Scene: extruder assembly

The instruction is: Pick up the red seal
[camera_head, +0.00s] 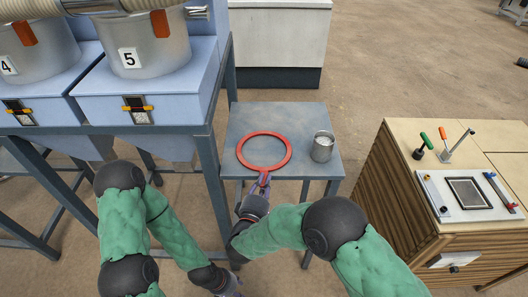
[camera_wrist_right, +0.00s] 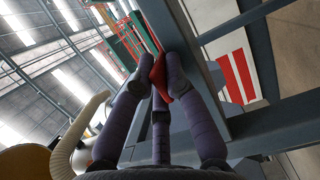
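The red seal (camera_head: 241,150) is a flat ring over the small grey-blue table (camera_head: 310,110), left of a metal cup. Whether it rests on the tabletop or is just above it cannot be told. My right gripper (camera_head: 263,182) is at the seal's near edge, coming in from below. In the right wrist view its fingers (camera_wrist_right: 158,78) close around a red piece of the seal (camera_wrist_right: 163,76), which shows between the fingertips. My left gripper (camera_head: 230,287) is low at the bottom edge of the head view, away from the seal, with its fingers unclear.
A metal cup (camera_head: 322,147) stands on the small table's right side. A blue stand with bins numbered 4 (camera_head: 7,66) and 5 (camera_head: 129,58) is at the left. A wooden cabinet (camera_head: 395,190) with tools stands at the right. Floor shows between table and cabinet.

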